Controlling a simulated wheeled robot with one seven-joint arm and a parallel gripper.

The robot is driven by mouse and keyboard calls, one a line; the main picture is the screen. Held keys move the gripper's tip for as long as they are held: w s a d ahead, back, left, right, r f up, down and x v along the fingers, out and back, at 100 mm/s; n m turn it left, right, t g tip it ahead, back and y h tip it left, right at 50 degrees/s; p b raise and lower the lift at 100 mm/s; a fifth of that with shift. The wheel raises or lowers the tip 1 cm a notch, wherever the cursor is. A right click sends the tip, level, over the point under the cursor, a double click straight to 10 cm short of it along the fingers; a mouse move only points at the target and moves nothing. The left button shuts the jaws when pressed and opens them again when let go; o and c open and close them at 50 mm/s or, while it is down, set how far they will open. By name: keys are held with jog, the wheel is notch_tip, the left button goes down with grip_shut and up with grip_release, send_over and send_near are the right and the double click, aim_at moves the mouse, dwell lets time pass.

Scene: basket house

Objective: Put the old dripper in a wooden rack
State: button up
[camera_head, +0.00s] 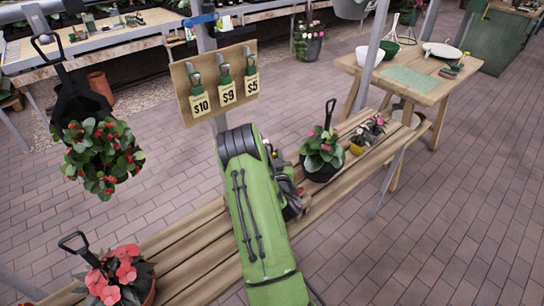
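My green arm reaches up from the bottom centre over a slatted wooden bench. My gripper (294,196) shows only in part at the arm's right side; the arm hides most of it, and I cannot see its fingers clearly or whether it holds anything. A wooden board (216,95) on a grey post carries several small green-topped items (225,76) above tags reading $10, $9 and $5. I cannot tell whether this board is the wooden rack. I cannot pick out the old dripper with certainty.
The slatted bench (195,235) bears a red-flowered plant (118,277), a dark-potted plant (322,155) and small pots (358,146). A wooden table (425,92) at the upper right holds bowls, a plate and a green mat. A hanging plant (103,155) is at left. Brick floor lies open at right.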

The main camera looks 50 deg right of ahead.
dwell(0.4)
jog(key=shift+f+b, duration=1.3)
jog(key=shift+f, duration=0.15)
